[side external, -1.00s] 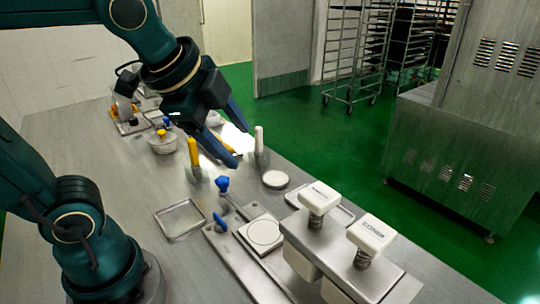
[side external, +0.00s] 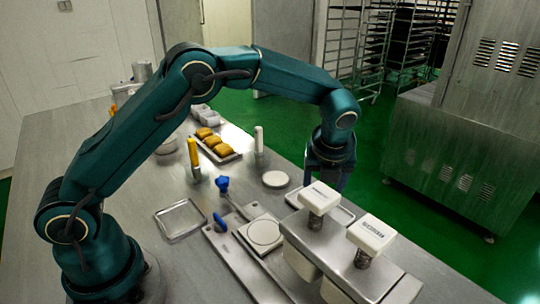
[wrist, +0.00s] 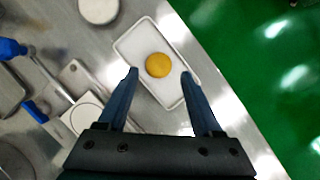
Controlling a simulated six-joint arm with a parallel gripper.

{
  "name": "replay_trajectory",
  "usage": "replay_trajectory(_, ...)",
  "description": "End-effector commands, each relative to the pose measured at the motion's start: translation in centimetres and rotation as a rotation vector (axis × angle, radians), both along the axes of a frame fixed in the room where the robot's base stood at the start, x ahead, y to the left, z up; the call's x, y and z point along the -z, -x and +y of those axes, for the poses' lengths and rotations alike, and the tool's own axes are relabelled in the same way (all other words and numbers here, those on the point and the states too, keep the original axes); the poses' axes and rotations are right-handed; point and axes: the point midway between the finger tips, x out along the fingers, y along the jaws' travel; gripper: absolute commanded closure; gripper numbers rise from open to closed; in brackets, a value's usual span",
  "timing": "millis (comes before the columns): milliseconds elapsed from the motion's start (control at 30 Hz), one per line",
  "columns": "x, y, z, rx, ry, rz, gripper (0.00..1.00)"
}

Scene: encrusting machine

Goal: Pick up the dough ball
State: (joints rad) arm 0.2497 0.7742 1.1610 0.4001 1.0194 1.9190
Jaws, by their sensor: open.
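The dough ball (wrist: 158,65) is round and golden yellow in the wrist view. It lies on a pale rectangular tray (wrist: 127,43). My gripper (wrist: 160,74) is open, with its two blue fingers apart. In this view the ball shows between the fingertips, a little beyond them. I cannot tell the height of the fingers above the tray. In the side view my gripper (side external: 327,182) points down behind the white-knobbed machine, over the tray (side external: 345,213). The ball is hidden there.
A machine with two white knobs (side external: 318,198) stands close in front of my gripper. A white round disc (side external: 275,179), a blue-handled tool (side external: 222,184), a board with a round plate (side external: 263,232) and a tray of golden pieces (side external: 214,146) lie nearby. The table edge drops to green floor.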

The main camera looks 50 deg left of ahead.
Motion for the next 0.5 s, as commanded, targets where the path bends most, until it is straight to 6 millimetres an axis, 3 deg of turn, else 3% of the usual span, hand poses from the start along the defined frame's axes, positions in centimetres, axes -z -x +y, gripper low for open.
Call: replay_trajectory(500,5.3,-0.9,1.1,0.004,-0.003,0.019,0.33)
